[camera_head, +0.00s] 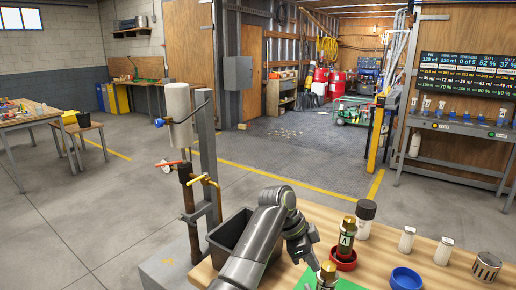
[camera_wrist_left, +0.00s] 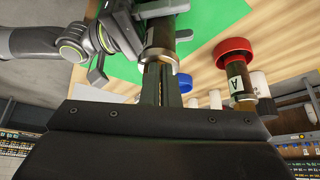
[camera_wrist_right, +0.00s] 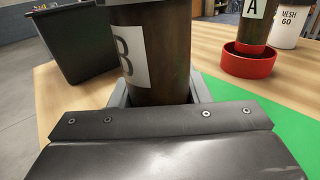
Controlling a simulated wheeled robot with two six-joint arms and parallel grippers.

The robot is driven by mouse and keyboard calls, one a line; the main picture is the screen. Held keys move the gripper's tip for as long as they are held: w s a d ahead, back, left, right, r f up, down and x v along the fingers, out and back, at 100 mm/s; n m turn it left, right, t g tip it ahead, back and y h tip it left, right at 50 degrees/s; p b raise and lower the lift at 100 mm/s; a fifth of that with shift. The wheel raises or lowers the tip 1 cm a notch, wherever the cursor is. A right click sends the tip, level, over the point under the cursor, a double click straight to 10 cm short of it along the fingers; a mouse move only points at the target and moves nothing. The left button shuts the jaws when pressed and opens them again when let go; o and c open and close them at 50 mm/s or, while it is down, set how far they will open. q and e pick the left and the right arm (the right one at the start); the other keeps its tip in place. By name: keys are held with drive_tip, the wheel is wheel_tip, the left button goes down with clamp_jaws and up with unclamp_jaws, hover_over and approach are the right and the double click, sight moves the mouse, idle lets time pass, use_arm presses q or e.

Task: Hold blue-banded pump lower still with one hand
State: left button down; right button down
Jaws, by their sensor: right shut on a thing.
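A dark brown cylinder marked B (camera_wrist_right: 155,50), which I take as the pump lower, stands between the jaws of my right gripper (camera_wrist_right: 155,95), which is shut on it. No blue band shows on it. Its brass top (camera_head: 328,270) shows at the bottom of the head view. My left gripper (camera_head: 308,262) reaches down beside that top. In the left wrist view, which is upside down, its fingers (camera_wrist_left: 163,88) are close together by the brown and brass cylinder (camera_wrist_left: 160,48); whether they touch it is unclear. My right gripper is out of the head view.
Cylinder A (camera_head: 346,238) stands in a red cup (camera_head: 343,260) beyond. A black bin (camera_wrist_right: 75,45) is at the left. A blue ring (camera_head: 406,279), white jars (camera_head: 407,239) and a slotted metal cup (camera_head: 486,266) are at the right. A green mat (camera_wrist_right: 285,125) covers part of the wooden table.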

drive_tip(key=shift+a, duration=0.1)
idle(0.3)
use_arm(q)
drive_tip(key=shift+w+a, duration=0.1)
drive_tip(key=shift+a, duration=0.2)
wheel_tip(320, 180, up, 6)
idle(0.4)
use_arm(e)
drive_tip(key=c, duration=0.7)
unclamp_jaws()
